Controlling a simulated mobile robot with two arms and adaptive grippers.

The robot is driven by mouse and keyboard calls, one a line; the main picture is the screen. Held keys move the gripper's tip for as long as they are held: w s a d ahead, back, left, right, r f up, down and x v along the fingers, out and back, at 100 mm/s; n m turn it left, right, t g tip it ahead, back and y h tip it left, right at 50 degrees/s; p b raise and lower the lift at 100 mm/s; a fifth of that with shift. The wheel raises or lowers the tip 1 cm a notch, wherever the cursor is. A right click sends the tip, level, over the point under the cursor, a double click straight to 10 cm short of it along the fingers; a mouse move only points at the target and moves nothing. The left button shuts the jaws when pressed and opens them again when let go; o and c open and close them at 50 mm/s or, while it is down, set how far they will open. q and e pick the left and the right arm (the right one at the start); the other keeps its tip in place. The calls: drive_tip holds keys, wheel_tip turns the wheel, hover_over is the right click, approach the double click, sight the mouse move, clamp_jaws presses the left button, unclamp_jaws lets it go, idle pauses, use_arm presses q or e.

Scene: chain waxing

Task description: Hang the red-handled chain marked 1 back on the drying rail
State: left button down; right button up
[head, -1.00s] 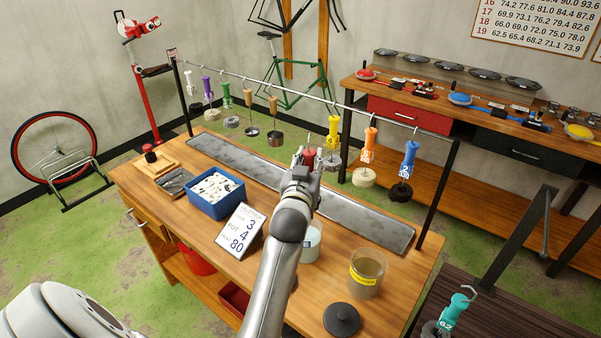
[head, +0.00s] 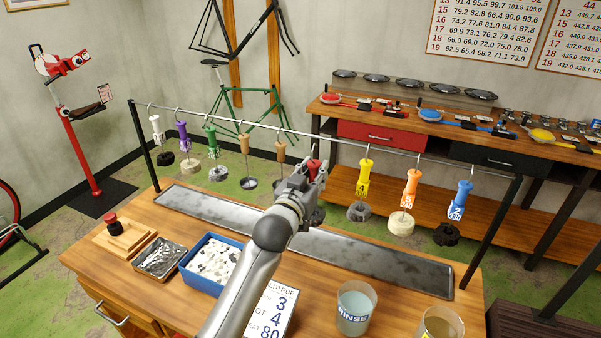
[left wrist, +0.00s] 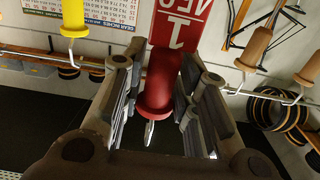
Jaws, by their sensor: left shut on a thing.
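My left gripper (head: 306,182) is shut on the red handle (head: 314,167) of a chain, close below the drying rail (head: 290,131). In the left wrist view, my left gripper (left wrist: 160,90) has its fingers on both sides of the red handle (left wrist: 160,88). A red tag (left wrist: 185,22) marked 1 shows there upside down, and a metal hook points down from the handle. I cannot tell whether this hook touches the rail. The gripper hides most of the chain in the head view. My right gripper is not in view.
A wooden handle (head: 280,149) hangs left of the red one and a yellow handle (head: 363,180) hangs right. Several more handled chains hang along the rail. Below are a metal drip tray (head: 380,262), a blue tub (head: 185,272), a number card (head: 272,308) and a rinse jar (head: 354,310).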

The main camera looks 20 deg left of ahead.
use_arm(q)
drive_tip(key=shift+w+d+r, duration=0.1)
drive_tip(key=shift+r, duration=0.05)
drive_tip(key=w+d+f+b, duration=0.1)
drive_tip(key=w+f+b, duration=0.1)
drive_tip(key=w+b, duration=0.4)
drive_tip(key=shift+w, duration=1.4)
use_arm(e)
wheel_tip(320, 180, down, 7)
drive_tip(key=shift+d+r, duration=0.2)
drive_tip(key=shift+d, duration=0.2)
use_arm(q)
drive_tip(key=c, duration=1.1)
unclamp_jaws()
drive_tip(key=shift+c, duration=0.2)
drive_tip(key=shift+o, duration=0.4)
